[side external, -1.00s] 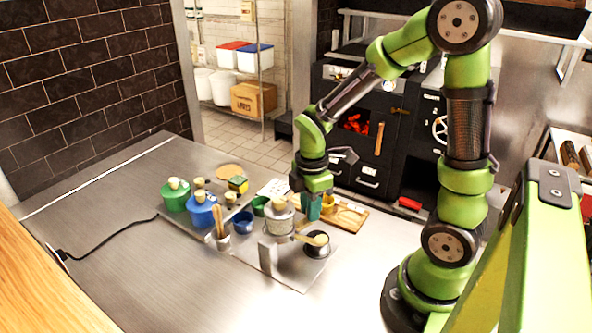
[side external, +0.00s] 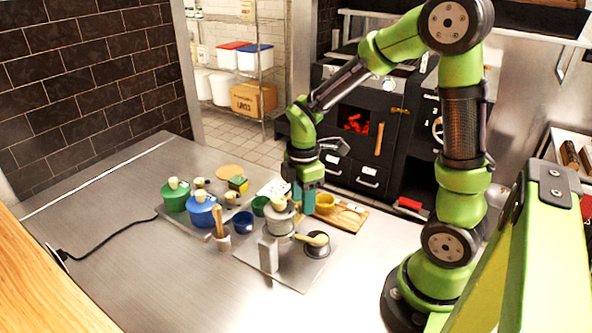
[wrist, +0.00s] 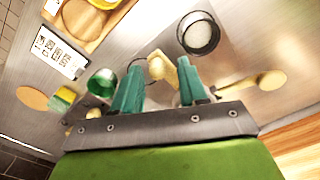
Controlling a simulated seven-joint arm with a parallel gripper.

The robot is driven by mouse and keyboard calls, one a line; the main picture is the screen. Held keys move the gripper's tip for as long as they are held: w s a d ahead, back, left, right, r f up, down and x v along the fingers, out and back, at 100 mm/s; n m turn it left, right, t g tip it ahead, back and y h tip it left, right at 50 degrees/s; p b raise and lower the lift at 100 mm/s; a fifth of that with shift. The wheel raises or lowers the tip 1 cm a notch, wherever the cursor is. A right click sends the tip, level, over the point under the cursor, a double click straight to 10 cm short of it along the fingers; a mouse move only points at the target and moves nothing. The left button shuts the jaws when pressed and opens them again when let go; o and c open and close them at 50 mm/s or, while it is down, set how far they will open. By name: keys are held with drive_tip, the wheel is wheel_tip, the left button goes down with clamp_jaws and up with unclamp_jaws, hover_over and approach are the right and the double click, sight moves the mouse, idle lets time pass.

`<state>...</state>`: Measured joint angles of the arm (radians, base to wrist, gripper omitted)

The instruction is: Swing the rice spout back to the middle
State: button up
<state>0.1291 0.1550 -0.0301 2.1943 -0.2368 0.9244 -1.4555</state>
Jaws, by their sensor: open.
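The rice dispenser (side external: 280,222) is a pale grey pot with a cream knob on a grey stand (side external: 268,256). A cream spout (side external: 313,239) points right from below the pot, with its rounded end above a dark-rimmed bowl (side external: 317,251). The bowl also shows in the wrist view (wrist: 198,35). My gripper (side external: 304,208) hangs just behind and right of the pot, with its teal fingers pointing down. In the wrist view its fingers (wrist: 158,75) are apart. A cream part shows beyond and between them; I cannot tell whether either finger touches it. The fingers partly hide the dispenser there.
A green pot (side external: 174,198), a blue pot (side external: 202,214) and several small cups stand left of the dispenser. A cup with wooden utensils (side external: 221,241) is at front left. A wooden board (side external: 350,219) with a yellow cup (side external: 325,204) lies behind right.

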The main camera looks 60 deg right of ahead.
drive_tip(key=shift+r, duration=2.35)
drive_tip(key=shift+s+a+r, duration=0.1)
drive_tip(key=shift+r, duration=0.15)
drive_tip(key=s+a+r+m+t+y, duration=0.2)
drive_tip(key=s+a+r+m+t, duration=0.5)
drive_tip(key=m, duration=0.9)
wheel_tip(320, 180, up, 3)
drive_tip(key=shift+s+a+r, duration=0.15)
drive_tip(key=shift+s+a, duration=0.1)
drive_tip(key=shift+a, duration=0.25)
